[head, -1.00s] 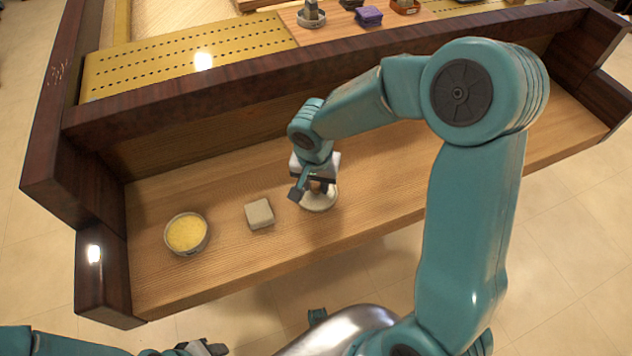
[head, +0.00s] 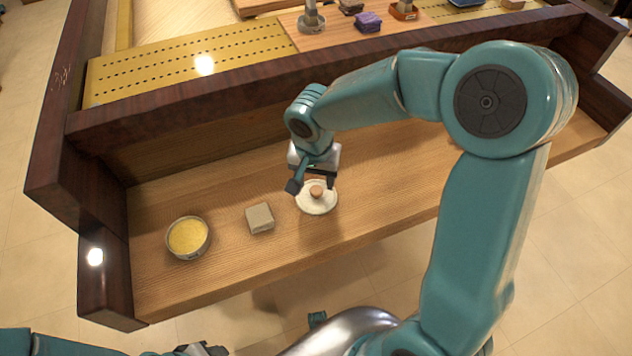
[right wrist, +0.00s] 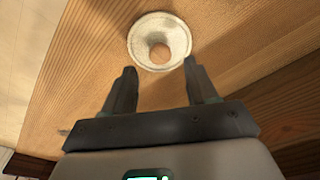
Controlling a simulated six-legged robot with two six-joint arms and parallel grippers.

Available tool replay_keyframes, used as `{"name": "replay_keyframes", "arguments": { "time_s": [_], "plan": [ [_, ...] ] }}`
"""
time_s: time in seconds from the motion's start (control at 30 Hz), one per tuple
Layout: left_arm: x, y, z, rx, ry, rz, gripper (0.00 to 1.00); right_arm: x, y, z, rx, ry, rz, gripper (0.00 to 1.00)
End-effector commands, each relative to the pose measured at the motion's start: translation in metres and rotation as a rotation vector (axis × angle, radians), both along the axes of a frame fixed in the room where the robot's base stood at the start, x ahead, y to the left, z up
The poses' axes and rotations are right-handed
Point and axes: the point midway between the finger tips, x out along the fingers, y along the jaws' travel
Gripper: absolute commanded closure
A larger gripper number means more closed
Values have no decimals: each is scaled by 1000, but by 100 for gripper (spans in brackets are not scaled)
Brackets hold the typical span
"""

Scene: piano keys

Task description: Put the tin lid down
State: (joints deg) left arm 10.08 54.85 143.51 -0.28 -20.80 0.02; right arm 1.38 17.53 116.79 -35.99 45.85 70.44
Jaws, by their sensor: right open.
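The tin lid (head: 317,203) is a pale round disc with a brown knob. It lies flat on the wooden keybed shelf, right of the grey block; it also shows in the right wrist view (right wrist: 145,56). My right gripper (head: 312,186) is open and empty, just above and behind the lid. In the right wrist view its two fingers (right wrist: 160,85) are spread and the lid lies beyond their tips, clear of them. The open round tin (head: 187,238) with yellow contents stands at the left end of the shelf. My left gripper (head: 205,349) is at the bottom edge, partly cut off.
A grey square block (head: 260,218) sits between the tin and the lid. A dark wooden rail (head: 250,88) runs behind the shelf. Several small items, including a purple one (head: 368,22), stand on a board beyond it. The shelf right of the lid is free.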

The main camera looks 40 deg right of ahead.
Motion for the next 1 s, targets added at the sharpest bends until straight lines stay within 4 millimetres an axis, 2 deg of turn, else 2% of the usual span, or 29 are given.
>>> {"name": "replay_keyframes", "arguments": {
  "time_s": [0.03, 0.1, 0.33, 0.5, 1.0],
  "plan": [
    [0, 0, 4, 0, 0, 0, 57, 0, 2, 16, 1, -6, 2, 43],
    [0, 0, 7, 0, 0, 0, 57, -2, 3, 32, 0, -6, 0, 43],
    [0, 0, 12, 0, 0, 0, 57, -5, 6, 68, 1, -1, 1, 43],
    [0, 0, 12, 0, 0, 0, 57, -7, 7, 75, 0, 1, 1, 43],
    [0, 0, 12, 0, 0, 0, 57, -7, 7, 74, 1, 1, 1, 43]
  ]
}}
